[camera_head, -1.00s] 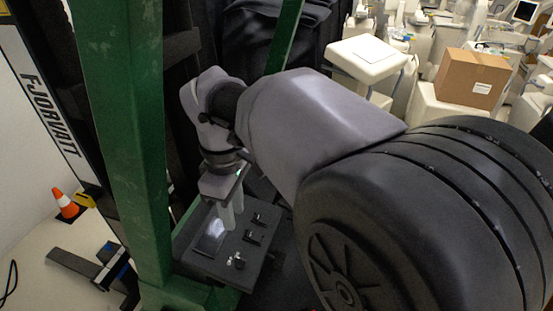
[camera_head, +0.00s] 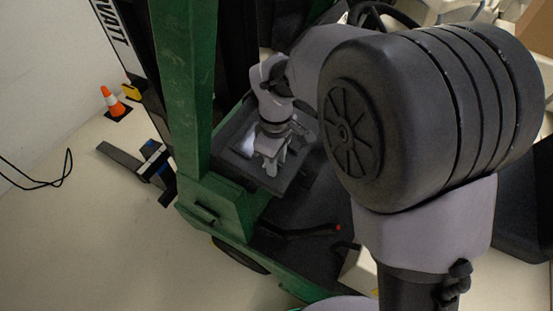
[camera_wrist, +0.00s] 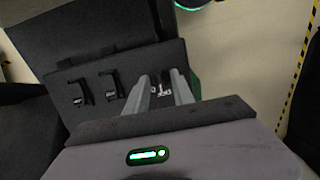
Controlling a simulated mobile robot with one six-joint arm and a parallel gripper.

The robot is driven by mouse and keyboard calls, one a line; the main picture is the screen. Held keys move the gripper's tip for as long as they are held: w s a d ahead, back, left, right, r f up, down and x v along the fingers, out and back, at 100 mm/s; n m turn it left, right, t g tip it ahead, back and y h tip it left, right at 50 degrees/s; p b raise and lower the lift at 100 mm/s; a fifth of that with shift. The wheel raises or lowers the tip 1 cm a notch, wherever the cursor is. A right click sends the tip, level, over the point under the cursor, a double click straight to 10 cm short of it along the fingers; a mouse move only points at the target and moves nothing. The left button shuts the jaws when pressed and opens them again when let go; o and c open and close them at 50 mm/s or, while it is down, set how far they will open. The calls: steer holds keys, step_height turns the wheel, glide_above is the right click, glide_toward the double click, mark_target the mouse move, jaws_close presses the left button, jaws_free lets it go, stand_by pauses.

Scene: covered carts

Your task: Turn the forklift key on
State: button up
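The forklift's dark control panel (camera_head: 229,165) lies under my gripper; it also shows in the wrist view (camera_wrist: 75,64). In the wrist view a small silver key switch (camera_wrist: 163,87) sits on the panel and shows between my gripper's two grey fingers. My gripper (camera_wrist: 159,78) is open, with a clear gap between the fingers. In the head view my gripper (camera_head: 271,165) points down at the panel, and its fingers mostly hide the key. I cannot tell whether the fingertips touch the key or which way it is turned.
Two black levers (camera_wrist: 111,85) stand on the panel left of the key in the wrist view. A green mast post (camera_head: 186,90) rises left of the panel. An orange cone (camera_head: 113,103) stands on the floor at left.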

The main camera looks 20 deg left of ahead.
jaws_close()
stand_by(0.3)
steer(key=m+g, duration=0.1)
steer(key=m, duration=0.4)
steer(key=shift+w+m+p, duration=0.1)
steer(key=shift+m+p, duration=0.2)
steer(key=shift+m, duration=0.1)
steer(key=m+g+y, duration=0.1)
steer(key=m, duration=0.4)
steer(key=shift+d+m+b, duration=0.1)
steer(key=shift+m+b, duration=0.3)
jaws_free()
